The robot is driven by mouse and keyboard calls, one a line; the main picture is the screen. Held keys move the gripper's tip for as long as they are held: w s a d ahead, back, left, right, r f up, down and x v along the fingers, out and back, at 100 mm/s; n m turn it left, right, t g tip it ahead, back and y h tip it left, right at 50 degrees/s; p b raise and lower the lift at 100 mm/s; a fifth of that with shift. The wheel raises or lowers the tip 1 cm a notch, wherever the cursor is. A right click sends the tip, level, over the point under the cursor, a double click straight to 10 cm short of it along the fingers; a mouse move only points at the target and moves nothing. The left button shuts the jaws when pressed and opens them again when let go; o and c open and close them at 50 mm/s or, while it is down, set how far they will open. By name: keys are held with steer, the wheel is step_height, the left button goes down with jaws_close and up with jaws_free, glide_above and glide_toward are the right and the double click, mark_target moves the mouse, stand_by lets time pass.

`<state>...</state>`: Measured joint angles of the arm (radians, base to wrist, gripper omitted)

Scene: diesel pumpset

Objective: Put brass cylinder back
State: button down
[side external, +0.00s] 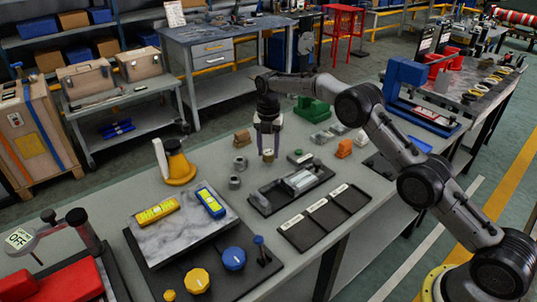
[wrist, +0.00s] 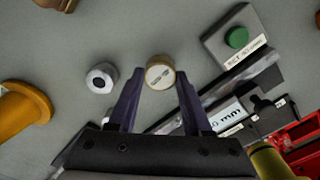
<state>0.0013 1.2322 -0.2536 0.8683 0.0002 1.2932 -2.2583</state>
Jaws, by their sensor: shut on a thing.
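The brass cylinder (wrist: 160,72) is between the fingertips of my gripper (wrist: 157,85) in the wrist view, with its round end face showing. My gripper (side external: 267,145) is shut on it and points down over the grey bench in the side view. The cylinder (side external: 268,155) shows there as a small pale tip below the fingers. I cannot tell whether it touches the bench. A dark tray (side external: 262,203) holding a silvery block (side external: 301,180) lies just in front and to the right of the gripper.
A black tray with three labelled compartments (side external: 325,217) lies nearer the front edge. Grey metal rings (side external: 240,163) stand left of my gripper; one shows in the wrist view (wrist: 101,78). A box with a green button (wrist: 236,38) is at upper right.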

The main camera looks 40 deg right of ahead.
mark_target(268, 152)
steer(key=shift+f, duration=0.95)
steer(key=shift+f, duration=0.15)
steer(key=shift+c, duration=1.7)
jaws_free()
step_height(268, 152, up, 11)
steer(key=shift+f, duration=0.15)
steer(key=shift+r, duration=0.75)
